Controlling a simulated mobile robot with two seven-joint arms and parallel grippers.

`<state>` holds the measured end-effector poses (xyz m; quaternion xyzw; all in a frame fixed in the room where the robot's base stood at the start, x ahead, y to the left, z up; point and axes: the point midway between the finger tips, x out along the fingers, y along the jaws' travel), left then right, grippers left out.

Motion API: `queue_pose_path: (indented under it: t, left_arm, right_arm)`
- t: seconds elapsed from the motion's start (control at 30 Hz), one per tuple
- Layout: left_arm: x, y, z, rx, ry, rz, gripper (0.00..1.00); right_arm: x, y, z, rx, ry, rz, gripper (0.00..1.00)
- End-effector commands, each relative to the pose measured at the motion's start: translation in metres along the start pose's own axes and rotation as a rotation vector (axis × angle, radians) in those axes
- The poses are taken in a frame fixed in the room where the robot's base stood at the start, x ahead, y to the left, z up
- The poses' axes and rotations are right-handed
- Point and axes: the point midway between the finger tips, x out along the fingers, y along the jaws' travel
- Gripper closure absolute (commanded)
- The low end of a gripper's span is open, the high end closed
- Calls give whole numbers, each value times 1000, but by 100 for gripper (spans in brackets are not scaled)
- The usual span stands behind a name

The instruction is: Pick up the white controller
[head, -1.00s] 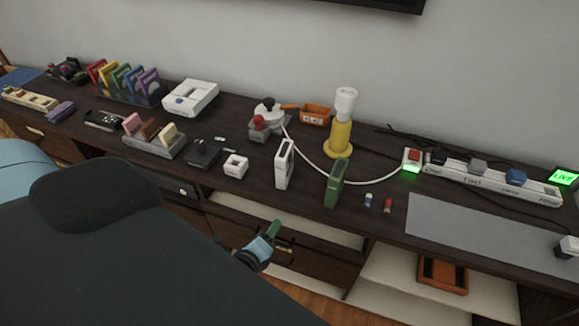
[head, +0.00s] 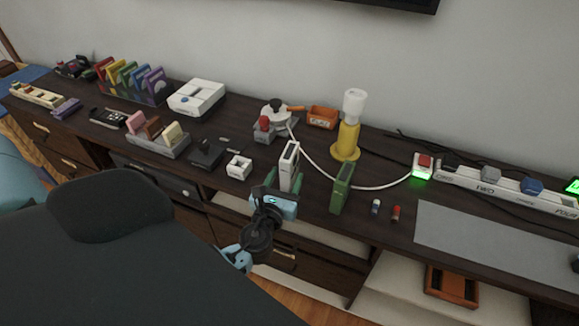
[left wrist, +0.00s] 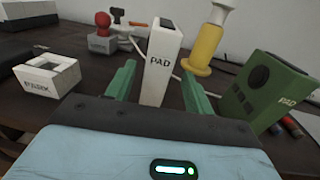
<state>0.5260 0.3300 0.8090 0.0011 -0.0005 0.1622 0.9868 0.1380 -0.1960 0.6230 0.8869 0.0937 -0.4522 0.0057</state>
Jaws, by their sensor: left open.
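The white controller (head: 289,166) is a slim white block standing upright near the front edge of the dark console. In the left wrist view the white controller (left wrist: 160,58) shows the word PAD and a dark top. My left gripper (head: 281,184) is open at the console's front edge, low in front of the controller. Its green fingers appear on either side of the controller in the wrist view, with gaps at both sides. I cannot tell how far the fingertips reach along it. My right gripper is not in view.
A green controller (head: 342,187) stands close on the right. A small white frame-shaped block (head: 239,167) sits to the left. A yellow lamp-like stand (head: 347,138) and a white cable lie behind. A grey mat (head: 480,240) covers the right side. Open shelves are below.

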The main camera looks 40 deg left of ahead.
Motion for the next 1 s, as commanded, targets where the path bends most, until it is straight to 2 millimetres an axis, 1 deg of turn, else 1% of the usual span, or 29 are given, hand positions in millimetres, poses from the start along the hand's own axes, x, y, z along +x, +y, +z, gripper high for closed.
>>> queue_pose_path:
  t: [0.07, 0.17, 0.3, 0.4, 0.5, 0.6, 0.8, 1.0]
  left_arm:
    - [0, 0, 0, 0, 1, 0, 47]
    - [6, 1, 1, -1, -1, 1, 47]
    - [26, 3, 5, -2, -2, 0, 47]
    - [39, 4, 4, -2, 0, 0, 47]
    - [48, 4, 3, -2, 1, -1, 47]
    - [52, 4, 3, -2, 1, -1, 47]
    - [52, 4, 3, -2, 1, -1, 47]
    - [52, 4, 3, -2, 1, -1, 73]
  right_arm:
    - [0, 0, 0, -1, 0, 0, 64]
    - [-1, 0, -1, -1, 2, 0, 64]
    - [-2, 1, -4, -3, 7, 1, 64]
    - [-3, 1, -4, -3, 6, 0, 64]
    - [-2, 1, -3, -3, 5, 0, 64]
    - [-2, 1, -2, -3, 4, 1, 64]
    - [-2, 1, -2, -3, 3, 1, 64]
    - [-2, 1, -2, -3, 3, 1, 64]
